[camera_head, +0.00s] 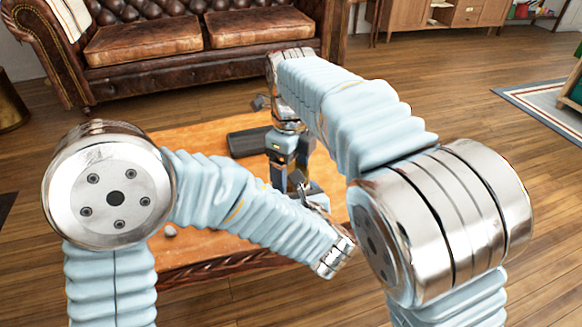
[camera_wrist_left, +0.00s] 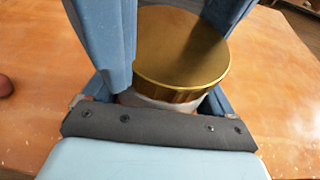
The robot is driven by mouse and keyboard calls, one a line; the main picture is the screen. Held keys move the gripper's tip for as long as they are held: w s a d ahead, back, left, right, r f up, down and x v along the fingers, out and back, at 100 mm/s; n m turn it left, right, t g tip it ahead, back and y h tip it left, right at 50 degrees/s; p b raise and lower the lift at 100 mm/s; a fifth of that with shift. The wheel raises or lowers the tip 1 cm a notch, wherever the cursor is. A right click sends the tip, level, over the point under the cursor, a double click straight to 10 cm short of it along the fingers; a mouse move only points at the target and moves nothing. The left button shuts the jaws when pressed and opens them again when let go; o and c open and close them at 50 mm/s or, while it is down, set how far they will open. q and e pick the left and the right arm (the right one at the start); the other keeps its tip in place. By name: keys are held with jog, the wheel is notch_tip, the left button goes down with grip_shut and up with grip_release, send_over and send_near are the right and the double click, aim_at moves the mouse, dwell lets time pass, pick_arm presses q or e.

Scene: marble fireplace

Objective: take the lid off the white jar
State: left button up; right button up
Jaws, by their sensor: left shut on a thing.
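The white jar (camera_wrist_left: 158,102) shows as a narrow pale strip under its round gold lid (camera_wrist_left: 182,52) in the left wrist view. The lid is on the jar. My left gripper (camera_wrist_left: 172,40) has its blue fingers on either side and is shut on the jar, just beneath the lid. In the head view my left gripper (camera_head: 313,198) is over the table's right part, partly hidden. My right gripper (camera_head: 283,172) points down close beside it; its fingertips are too small and overlapped to read. I cannot make out the jar in the head view.
The wooden table (camera_head: 200,255) has a carved front edge. A dark oblong object (camera_head: 249,142) lies towards its back, and a small pale object (camera_head: 169,230) at the front left. A brown leather sofa (camera_head: 150,45) stands behind. The table's left part is mostly clear.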

jog(key=o, duration=1.1)
jog(key=shift+r, duration=0.15)
